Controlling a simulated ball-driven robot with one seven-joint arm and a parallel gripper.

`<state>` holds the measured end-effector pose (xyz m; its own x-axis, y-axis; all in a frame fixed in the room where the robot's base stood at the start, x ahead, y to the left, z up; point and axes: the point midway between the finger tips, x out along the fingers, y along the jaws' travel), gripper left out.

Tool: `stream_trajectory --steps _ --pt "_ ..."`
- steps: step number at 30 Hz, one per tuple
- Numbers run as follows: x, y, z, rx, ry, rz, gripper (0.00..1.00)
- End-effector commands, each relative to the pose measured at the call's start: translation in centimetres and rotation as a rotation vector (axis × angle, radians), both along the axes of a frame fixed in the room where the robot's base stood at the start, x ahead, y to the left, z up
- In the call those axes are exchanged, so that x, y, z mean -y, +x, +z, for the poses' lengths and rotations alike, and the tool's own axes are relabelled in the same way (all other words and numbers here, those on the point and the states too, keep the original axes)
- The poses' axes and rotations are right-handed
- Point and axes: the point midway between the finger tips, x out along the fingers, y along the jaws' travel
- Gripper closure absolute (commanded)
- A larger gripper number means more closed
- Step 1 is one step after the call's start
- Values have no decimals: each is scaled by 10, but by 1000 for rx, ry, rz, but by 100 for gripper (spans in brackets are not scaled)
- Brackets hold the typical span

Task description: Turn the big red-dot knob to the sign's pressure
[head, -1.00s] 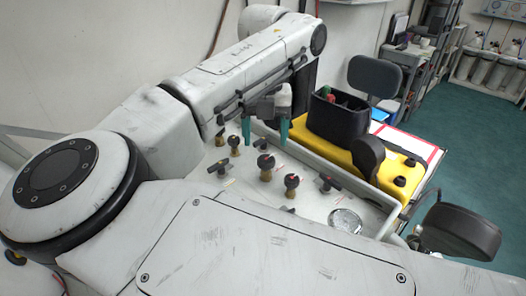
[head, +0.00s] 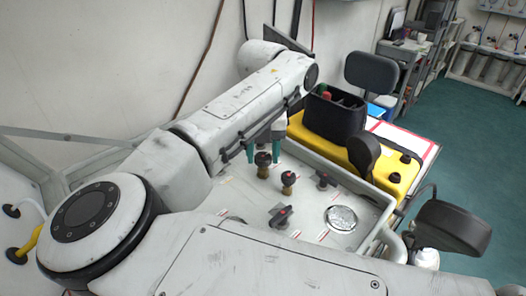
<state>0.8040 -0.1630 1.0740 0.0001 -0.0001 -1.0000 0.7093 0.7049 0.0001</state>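Two round black knobs with red marks stand on the pale panel (head: 345,187): a rear one (head: 262,161) and a front one (head: 288,179). The rear one looks slightly larger, but I cannot be sure which is the big one. My gripper (head: 264,146) points down with its teal fingers apart, open and empty. The fingertips show to either side of the rear knob's top and a little behind it; I cannot tell whether they touch it. A white sheet with a red border (head: 425,150) lies behind the panel; its writing is too small to read.
A yellow case (head: 398,178) lies behind. My arm covers the panel's left part.

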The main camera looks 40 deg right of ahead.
Motion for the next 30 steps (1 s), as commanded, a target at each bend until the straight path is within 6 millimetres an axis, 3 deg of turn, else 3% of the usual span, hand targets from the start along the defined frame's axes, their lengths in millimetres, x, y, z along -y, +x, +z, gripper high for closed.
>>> stream_trajectory --steps 10,20,30 --pt "0 0 0 0 0 0 85" --pt "0 0 -2 1 0 -46 85" --pt "0 1 -6 4 2 -279 85"
